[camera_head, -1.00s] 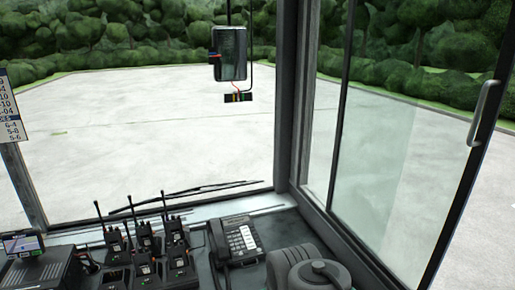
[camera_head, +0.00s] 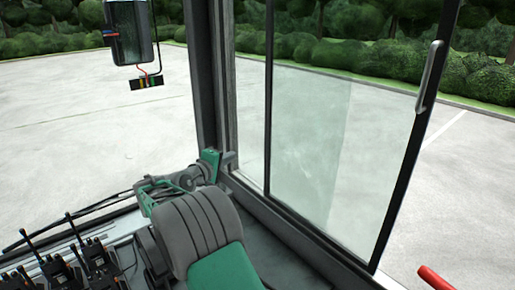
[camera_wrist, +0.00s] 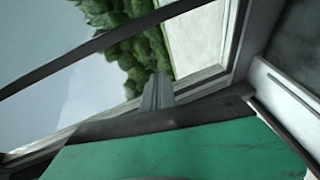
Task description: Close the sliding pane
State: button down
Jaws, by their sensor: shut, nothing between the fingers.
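The sliding pane (camera_head: 340,130) is a dark-framed clear glass panel in the side window, on the right in the head view. A grey vertical handle (camera_head: 430,76) is on its thick black right edge. Open space shows to the right of that edge. My gripper (camera_head: 230,158) is small in the head view, near the lower corner post, left of the pane and well away from the handle. It is shut and empty. In the wrist view its grey fingers (camera_wrist: 157,92) point toward the window frame; contact cannot be told.
A dark sill (camera_head: 285,225) runs below the pane. A mirror or box (camera_head: 130,32) hangs outside the windscreen. A red bar (camera_head: 437,279) shows at lower right.

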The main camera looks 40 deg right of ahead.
aim_at(258, 136)
jog(key=d+p, duration=0.1)
jog(key=d, duration=0.3)
jog(key=w+d+r+h+p, duration=0.1)
jog(key=d, duration=0.3)
jog(key=d+h+p, duration=0.1)
jog(key=d, duration=0.3)
jog(key=shift+w+d+r+n+g, duration=0.2)
jog(key=shift+w+n+g, duration=0.05)
jog(key=shift+n+g, duration=0.15)
jog(key=s, duration=0.1)
jog(key=s+a+p, duration=0.1)
jog(key=s, duration=0.1)
jog(key=shift+s+p, duration=0.25)
jog(key=shift+p, duration=0.05)
jog(key=shift+s+d+f, duration=0.1)
jog(key=shift+s+f, duration=0.05)
jog(key=shift+f, duration=0.05)
